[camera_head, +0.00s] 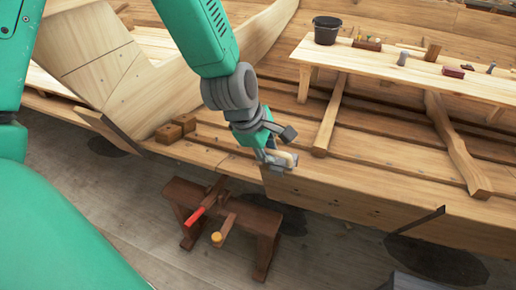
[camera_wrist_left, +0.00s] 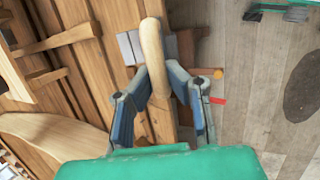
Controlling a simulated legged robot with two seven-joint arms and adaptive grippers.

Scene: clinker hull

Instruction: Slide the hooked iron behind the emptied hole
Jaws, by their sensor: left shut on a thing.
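My left gripper (camera_head: 279,155) is at the top edge of the hull's plank (camera_head: 350,196). It is shut on the pale wooden handle of what appears to be the hooked iron (camera_head: 290,159). In the left wrist view the handle (camera_wrist_left: 152,50) stands between the two fingers of the gripper (camera_wrist_left: 160,85), and grey metal (camera_wrist_left: 126,48) shows beside it, over the plank edge. How the metal meets the plank is unclear. I cannot make out the emptied hole. My right gripper is not in view.
A dark sawhorse (camera_head: 250,216) with a red-handled tool (camera_head: 196,215) and an orange-ended tool (camera_head: 217,238) stands below the hull. Wooden blocks (camera_head: 168,133) lie left of the gripper. A bench plank (camera_head: 400,73) at the back holds a bucket (camera_head: 326,31) and small tools.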

